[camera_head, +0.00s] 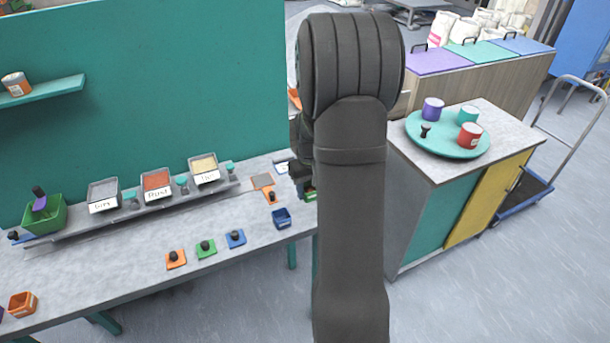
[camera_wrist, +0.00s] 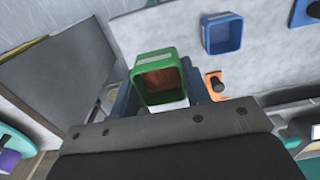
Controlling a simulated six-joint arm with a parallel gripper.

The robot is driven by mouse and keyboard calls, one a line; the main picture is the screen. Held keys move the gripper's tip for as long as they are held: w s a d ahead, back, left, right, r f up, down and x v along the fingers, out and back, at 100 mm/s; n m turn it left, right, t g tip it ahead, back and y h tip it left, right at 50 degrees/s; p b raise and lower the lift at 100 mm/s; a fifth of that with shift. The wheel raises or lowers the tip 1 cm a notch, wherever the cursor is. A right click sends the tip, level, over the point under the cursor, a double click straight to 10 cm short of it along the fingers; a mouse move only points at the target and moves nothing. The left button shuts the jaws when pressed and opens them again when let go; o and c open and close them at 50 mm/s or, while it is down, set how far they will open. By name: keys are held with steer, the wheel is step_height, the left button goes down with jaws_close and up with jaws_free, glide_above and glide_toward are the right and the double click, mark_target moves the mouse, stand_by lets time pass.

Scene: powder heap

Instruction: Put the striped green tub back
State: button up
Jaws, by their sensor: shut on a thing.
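The green tub (camera_wrist: 143,86) is held between the blue jaws of my gripper (camera_wrist: 160,95) in the wrist view. It is square with an open top and a pale stripe at its upper side. Its inside looks reddish brown; I cannot tell whether that is powder. In the head view my arm hides most of the gripper, and only a small green part of the tub (camera_head: 311,194) shows beside it, near the right end of the workbench.
A blue tub (camera_head: 282,218) stands on the workbench (camera_head: 130,285); it also shows in the wrist view (camera_wrist: 222,36). An orange tub (camera_head: 22,305) is at front left. Orange (camera_head: 176,263), green (camera_head: 206,252) and blue (camera_head: 236,242) knobbed pieces lie mid-bench. Labelled powder trays (camera_head: 157,186) line the back.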

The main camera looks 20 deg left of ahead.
steer(key=shift+f, duration=3.2)
steer(key=shift+f, duration=0.5)
steer(key=o, duration=1.6)
steer(key=shift+c, duration=0.2)
steer(key=shift+r, duration=3.45)
step_height(320, 180, down, 7)
steer(key=shift+r, duration=0.1)
steer(key=shift+r, duration=0.2)
